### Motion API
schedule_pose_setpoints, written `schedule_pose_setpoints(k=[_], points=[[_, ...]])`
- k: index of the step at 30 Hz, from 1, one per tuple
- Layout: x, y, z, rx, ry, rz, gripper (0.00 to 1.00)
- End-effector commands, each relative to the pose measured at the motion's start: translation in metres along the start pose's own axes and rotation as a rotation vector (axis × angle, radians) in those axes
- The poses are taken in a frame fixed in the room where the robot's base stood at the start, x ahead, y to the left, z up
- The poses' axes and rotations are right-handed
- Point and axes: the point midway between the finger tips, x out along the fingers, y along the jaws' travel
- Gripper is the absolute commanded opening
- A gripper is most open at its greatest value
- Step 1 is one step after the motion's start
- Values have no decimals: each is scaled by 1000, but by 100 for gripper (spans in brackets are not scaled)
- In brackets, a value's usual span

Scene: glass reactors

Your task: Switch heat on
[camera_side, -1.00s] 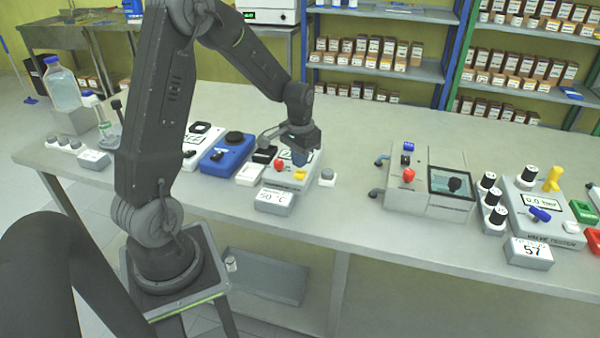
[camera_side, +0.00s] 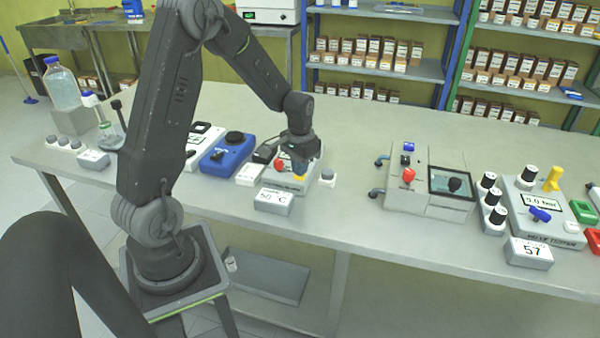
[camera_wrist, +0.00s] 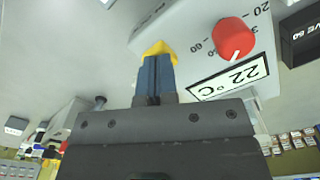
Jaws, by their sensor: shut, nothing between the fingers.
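The heater box (camera_side: 284,176) is a light panel on the bench, with a red knob (camera_wrist: 233,36) and a yellow switch (camera_wrist: 159,47). In the wrist view its display (camera_wrist: 230,78) reads 22 °C. The red knob also shows in the side view (camera_side: 279,165). A separate block (camera_side: 273,197) in front of the box reads 50 °C. My gripper (camera_wrist: 154,62) is shut and empty, with its blue fingertips at the yellow switch. The fingertips hide part of the switch, and I cannot tell whether they touch it.
A blue device (camera_side: 226,156) stands to the left of the heater box. A grey button block (camera_side: 327,178) stands to its right. A grey unit with a red knob (camera_side: 432,182) stands farther right. Bare bench lies between them.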

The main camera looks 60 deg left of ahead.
Motion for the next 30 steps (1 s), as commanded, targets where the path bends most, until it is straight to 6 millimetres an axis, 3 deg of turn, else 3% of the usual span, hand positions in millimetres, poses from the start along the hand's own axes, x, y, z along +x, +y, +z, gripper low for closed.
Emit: schedule_pose_setpoints(k=[14,30], points=[[1,0,0,0,-1,0,0],[-41,0,0,0,2,-1,0]])
